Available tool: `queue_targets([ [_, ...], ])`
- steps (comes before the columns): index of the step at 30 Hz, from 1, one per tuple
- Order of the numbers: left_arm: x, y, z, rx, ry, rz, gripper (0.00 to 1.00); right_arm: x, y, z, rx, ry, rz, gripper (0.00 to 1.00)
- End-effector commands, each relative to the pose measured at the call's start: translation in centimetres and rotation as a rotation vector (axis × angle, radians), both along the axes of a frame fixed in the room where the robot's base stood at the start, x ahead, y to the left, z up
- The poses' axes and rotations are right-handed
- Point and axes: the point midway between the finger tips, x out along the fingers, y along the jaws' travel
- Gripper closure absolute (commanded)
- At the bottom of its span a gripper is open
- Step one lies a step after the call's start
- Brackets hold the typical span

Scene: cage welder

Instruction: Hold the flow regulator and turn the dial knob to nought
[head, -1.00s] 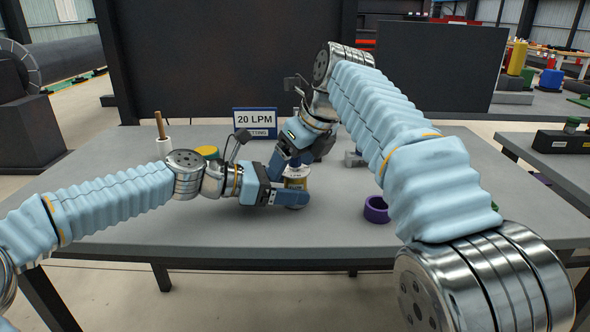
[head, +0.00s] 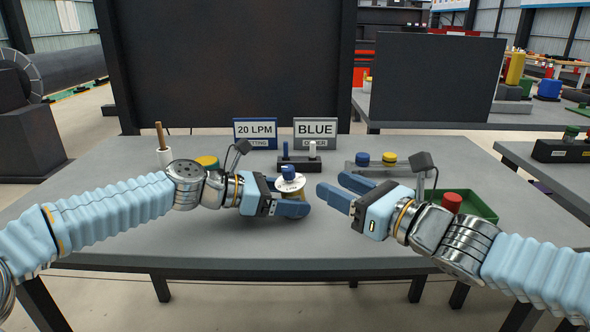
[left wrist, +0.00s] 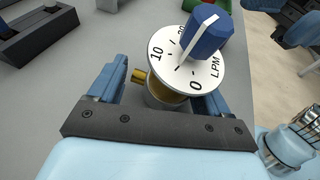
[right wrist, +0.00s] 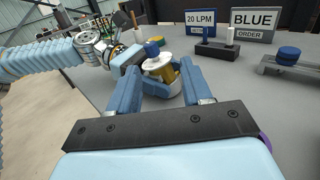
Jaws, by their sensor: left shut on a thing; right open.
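The flow regulator has a brass body, a white dial (left wrist: 166,62) marked 0, 10, 20 and LPM, and a blue dial knob (left wrist: 206,34) with a white line. The line runs slantwise, its lower end toward the dial's left side between 10 and 0; the exact reading is unclear. My left gripper (head: 300,202) is shut around the body below the dial and holds it upright at the table. My right gripper (head: 333,188) is open and empty, a short gap right of the regulator, fingers toward it. In the right wrist view the blue knob (right wrist: 152,49) shows beyond its fingers.
Signs reading 20 LPM (head: 255,130) and BLUE (head: 315,130) stand at the back. Blue and yellow knobs sit on a grey rack (head: 376,166). A green tray (head: 478,205) lies right, partly behind my right arm. A white cup (head: 165,157) stands back left. The table front is clear.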

Motion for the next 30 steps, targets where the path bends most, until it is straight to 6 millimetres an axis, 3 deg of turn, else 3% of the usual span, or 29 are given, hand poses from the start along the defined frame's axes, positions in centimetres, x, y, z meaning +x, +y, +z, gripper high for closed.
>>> queue_targets([
  [5, 0.1, 0.1, -0.2, 0.003, 0.002, 0.001, 0.61, 0.3, 0.6, -0.9, -0.016, 0.011, -0.015, 0.51],
  [19, 0.0, 0.1, -0.2, 0.003, 0.001, 0.000, 0.61, 7.1, 6.7, -0.8, -0.015, 0.009, -0.016, 0.51],
  [30, 0.0, 0.0, 0.0, 0.001, 0.000, -0.001, 0.62, 8.4, 7.8, -0.7, -0.013, 0.008, -0.019, 0.51],
])
